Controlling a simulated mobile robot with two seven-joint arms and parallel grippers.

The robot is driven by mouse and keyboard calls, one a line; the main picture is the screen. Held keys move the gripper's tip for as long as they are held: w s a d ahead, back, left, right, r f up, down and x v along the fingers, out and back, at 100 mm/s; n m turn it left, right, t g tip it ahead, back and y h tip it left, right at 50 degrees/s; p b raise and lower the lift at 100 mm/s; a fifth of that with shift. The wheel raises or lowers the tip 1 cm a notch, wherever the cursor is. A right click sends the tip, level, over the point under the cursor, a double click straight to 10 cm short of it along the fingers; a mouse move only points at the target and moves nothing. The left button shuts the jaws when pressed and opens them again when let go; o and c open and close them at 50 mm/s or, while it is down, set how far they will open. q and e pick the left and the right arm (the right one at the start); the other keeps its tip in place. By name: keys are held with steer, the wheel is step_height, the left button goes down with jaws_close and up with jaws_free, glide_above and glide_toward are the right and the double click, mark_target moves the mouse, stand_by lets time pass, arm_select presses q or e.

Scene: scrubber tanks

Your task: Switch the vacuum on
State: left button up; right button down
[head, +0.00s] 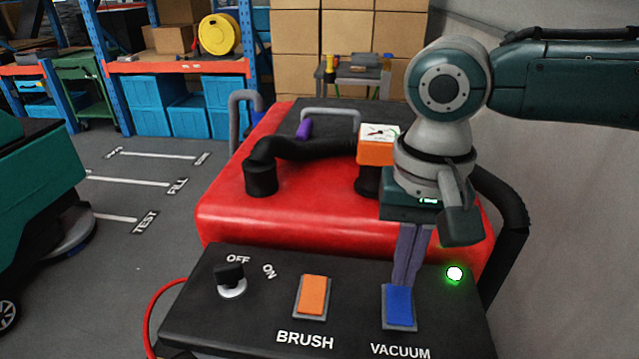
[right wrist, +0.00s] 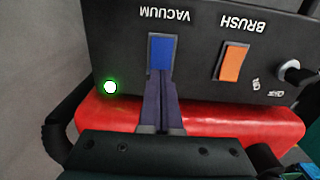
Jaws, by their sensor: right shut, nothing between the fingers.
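The blue VACUUM switch (head: 398,308) is a rocker at the right of the black control panel (head: 250,320). It also shows in the right wrist view (right wrist: 160,50), above the fingertips. My right gripper (head: 405,283) is shut and empty. It points down, with its fingertips at the far edge of the blue switch; whether they press on it I cannot tell. A green-ringed lamp (head: 454,273) glows white at the panel's right, and also shows in the right wrist view (right wrist: 110,87). My left gripper is not in view.
The orange BRUSH switch (head: 313,296) and the OFF/ON key knob (head: 231,280) sit left of the blue switch. Behind the panel is the red tank (head: 320,200) with a black hose (head: 300,150) and an orange gauge (head: 376,150). A grey wall stands at the right.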

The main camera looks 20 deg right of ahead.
mark_target(400, 292)
steer(key=shift+f, duration=0.4)
steer(key=shift+f+b, duration=0.5)
steer(key=shift+f, duration=0.1)
stand_by(0.5)
steer(key=shift+r, duration=0.1)
step_height(400, 292, up, 7)
steer(key=p, duration=0.9)
